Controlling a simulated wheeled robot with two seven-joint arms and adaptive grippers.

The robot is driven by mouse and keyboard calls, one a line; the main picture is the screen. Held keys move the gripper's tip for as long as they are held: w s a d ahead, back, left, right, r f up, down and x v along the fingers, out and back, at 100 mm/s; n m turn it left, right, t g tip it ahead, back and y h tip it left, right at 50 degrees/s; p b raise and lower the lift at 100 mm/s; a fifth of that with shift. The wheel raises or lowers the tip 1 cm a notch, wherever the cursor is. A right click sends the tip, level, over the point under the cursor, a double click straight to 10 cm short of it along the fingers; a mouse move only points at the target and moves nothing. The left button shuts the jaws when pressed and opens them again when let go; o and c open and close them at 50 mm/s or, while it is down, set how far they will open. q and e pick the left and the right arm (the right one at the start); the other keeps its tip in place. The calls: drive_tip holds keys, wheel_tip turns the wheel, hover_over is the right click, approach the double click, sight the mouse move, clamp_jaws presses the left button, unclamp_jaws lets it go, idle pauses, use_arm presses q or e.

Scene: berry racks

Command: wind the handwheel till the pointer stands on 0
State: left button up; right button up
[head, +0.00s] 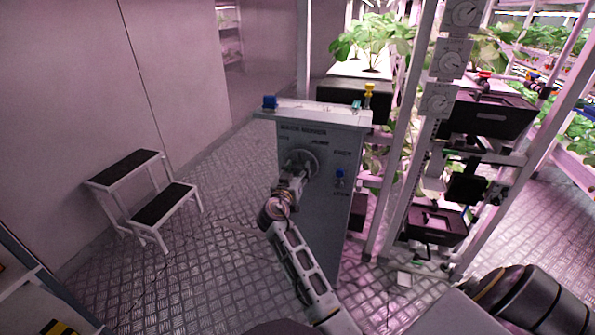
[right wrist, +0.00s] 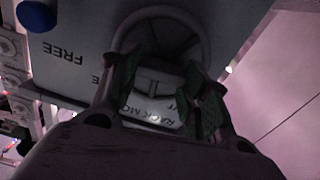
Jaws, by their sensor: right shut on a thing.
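The handwheel (head: 302,158) is a grey wheel on the front of an upright grey cabinet (head: 330,215). My right gripper (head: 291,186) reaches it from below and is shut on it. In the right wrist view, the handwheel (right wrist: 186,22) appears as a ring with a hub, and the green-padded fingers of my right gripper (right wrist: 160,95) stand on either side of a part of it. Lettering around the wheel is partly hidden, and I cannot make out the pointer or its 0. My left gripper is not in view.
A blue knob (head: 340,173) sits right of the wheel, by lettering that reads FREE in the wrist view. A black-treaded step stool (head: 125,166) stands left. Plant racks (head: 401,150) stand close on the right.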

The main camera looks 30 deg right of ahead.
drive_tip(key=shift+n+p, duration=0.45)
drive_tip(key=shift+n, duration=1.55)
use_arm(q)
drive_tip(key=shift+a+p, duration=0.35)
use_arm(e)
drive_tip(key=shift+w+n, duration=0.1)
drive_tip(key=shift+n, duration=0.2)
drive_tip(key=shift+a, duration=0.1)
drive_tip(key=o, duration=1)
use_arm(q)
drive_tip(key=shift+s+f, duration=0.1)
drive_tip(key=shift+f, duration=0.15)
use_arm(e)
drive_tip(key=shift+m, duration=0.4)
